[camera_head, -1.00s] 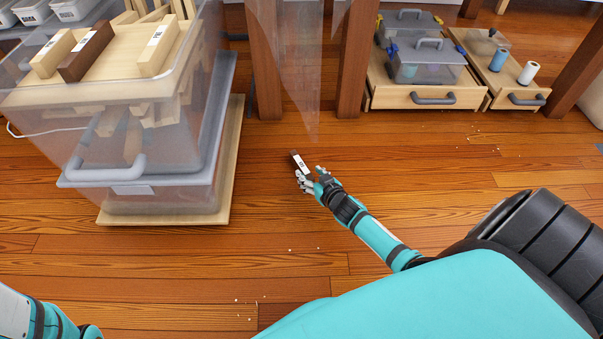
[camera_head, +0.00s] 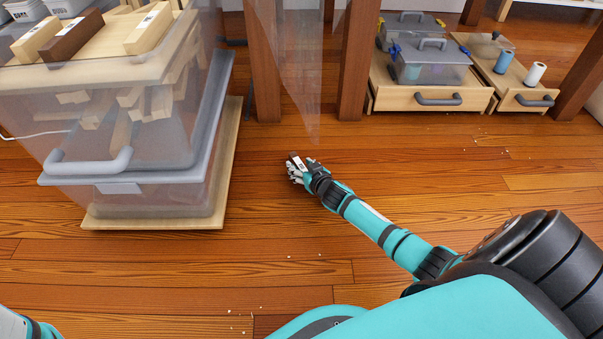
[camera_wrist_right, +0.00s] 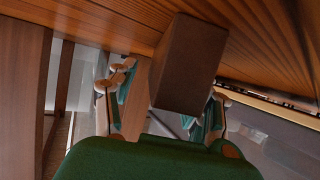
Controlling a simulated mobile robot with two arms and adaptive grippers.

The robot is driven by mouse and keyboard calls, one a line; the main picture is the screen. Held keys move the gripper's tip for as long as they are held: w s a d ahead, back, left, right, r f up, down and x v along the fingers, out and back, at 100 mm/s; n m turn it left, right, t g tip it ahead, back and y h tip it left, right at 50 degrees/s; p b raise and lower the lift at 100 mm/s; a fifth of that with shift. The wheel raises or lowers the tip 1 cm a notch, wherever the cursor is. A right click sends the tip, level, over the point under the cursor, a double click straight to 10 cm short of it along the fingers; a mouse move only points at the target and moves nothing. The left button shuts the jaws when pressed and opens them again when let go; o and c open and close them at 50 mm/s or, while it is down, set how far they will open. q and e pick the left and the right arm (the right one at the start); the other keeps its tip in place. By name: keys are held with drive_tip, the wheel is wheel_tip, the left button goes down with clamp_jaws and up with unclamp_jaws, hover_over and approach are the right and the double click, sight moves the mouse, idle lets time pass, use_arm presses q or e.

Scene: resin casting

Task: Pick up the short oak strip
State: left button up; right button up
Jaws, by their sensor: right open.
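A short dark brown strip (camera_head: 294,158) with a white label is at the fingers of my right gripper (camera_head: 297,172), low over or on the floor; I cannot tell which from the head view. In the right wrist view the strip (camera_wrist_right: 190,65) shows its brown end between the spread fingers of the right gripper (camera_wrist_right: 165,105). The fingers stand open on either side of it, and no clear grip shows. Whether this strip is oak cannot be read. My left gripper is out of view; only a bit of its arm shows at the lower left.
A large clear bin (camera_head: 130,190) with wood pieces stands on a wooden board (camera_head: 150,222) at left. Light and dark strips lie on top. Wooden posts (camera_head: 263,70) and a clear hanging sheet (camera_head: 310,80) stand behind. Drawer units (camera_head: 400,97) are at back right.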

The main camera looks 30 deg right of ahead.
drive_tip(key=shift+c, duration=0.3)
clamp_jaws()
drive_tip(key=shift+r, duration=0.1)
